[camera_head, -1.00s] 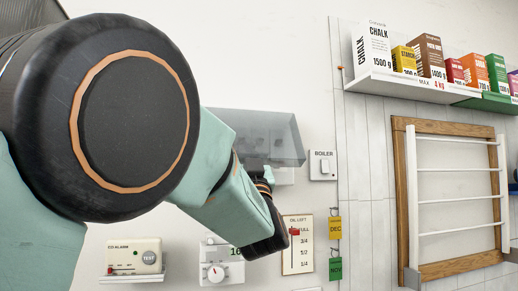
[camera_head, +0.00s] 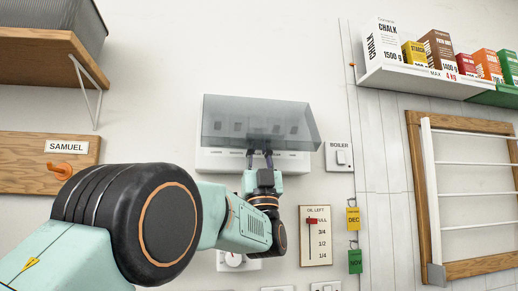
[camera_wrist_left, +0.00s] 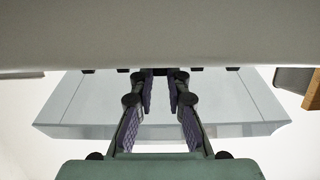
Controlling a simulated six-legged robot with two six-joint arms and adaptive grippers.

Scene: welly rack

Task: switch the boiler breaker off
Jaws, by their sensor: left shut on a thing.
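The breaker box has a white base (camera_head: 207,160) on the wall and a clear grey cover (camera_head: 225,108) over a row of dark breakers, seen dimly through it. In the left wrist view the fingers (camera_wrist_left: 160,82) point up, close together, in front of the grey cover (camera_wrist_left: 80,110). A white switch labelled BOILER (camera_head: 339,157) is on the wall to the right of the box. My right gripper is out of view.
An oil gauge board (camera_head: 316,235) and tags (camera_head: 354,261) hang below and right of the box. A wooden shelf (camera_head: 45,58) and a SAMUEL peg board (camera_head: 30,165) are at left. A shelf of boxes (camera_head: 410,82) is upper right, above a drying rack (camera_head: 420,190).

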